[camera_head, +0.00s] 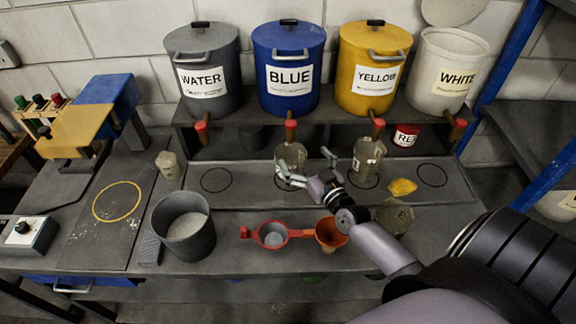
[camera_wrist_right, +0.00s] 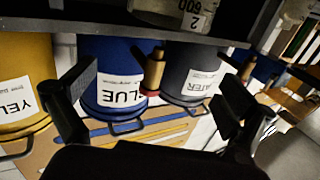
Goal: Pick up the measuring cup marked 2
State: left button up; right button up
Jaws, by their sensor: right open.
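A clear measuring cup (camera_wrist_right: 172,14) with the marks "600" and "2" shows upside down at the top of the right wrist view, partly cut off. It seems to be the cup (camera_head: 291,152) under the blue drum's tap in the head view, where its number is too small to read. My right gripper (camera_head: 305,162) is open and empty in front of that cup, its fingers spread, one overlapping the cup in the picture. Contact cannot be told. Another cup (camera_head: 369,152) stands right of the gripper, under the yellow drum's tap. My left gripper is not in view.
Drums labelled WATER (camera_head: 203,88), BLUE (camera_head: 288,95), YELLOW (camera_head: 373,95) and WHITE (camera_head: 446,88) stand on the shelf, taps hanging forward. Another cup (camera_head: 396,218) is beside my right arm. A grey bucket (camera_head: 184,238), red holder (camera_head: 272,235) and orange funnel (camera_head: 331,233) stand in front.

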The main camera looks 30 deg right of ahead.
aim_at(299, 164)
notch_tip(299, 164, down, 5)
jog(key=b, duration=0.4)
jog(key=shift+f, duration=0.2)
jog(key=shift+w+r, duration=0.25)
jog(key=shift+w, duration=1.05)
jog(key=w, duration=0.1)
jog(key=w+b, duration=0.1)
jog(key=w, duration=0.3)
jog(key=shift+d+b, duration=0.25)
jog(key=shift+b, duration=0.1)
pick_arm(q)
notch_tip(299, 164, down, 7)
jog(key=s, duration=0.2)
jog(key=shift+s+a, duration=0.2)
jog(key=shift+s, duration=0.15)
pick_arm(e)
jog(key=shift+s, duration=0.1)
jog(key=shift+c, duration=0.4)
jog(key=c, duration=0.4)
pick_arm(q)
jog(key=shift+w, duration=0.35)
pick_arm(e)
jog(key=c, duration=0.8)
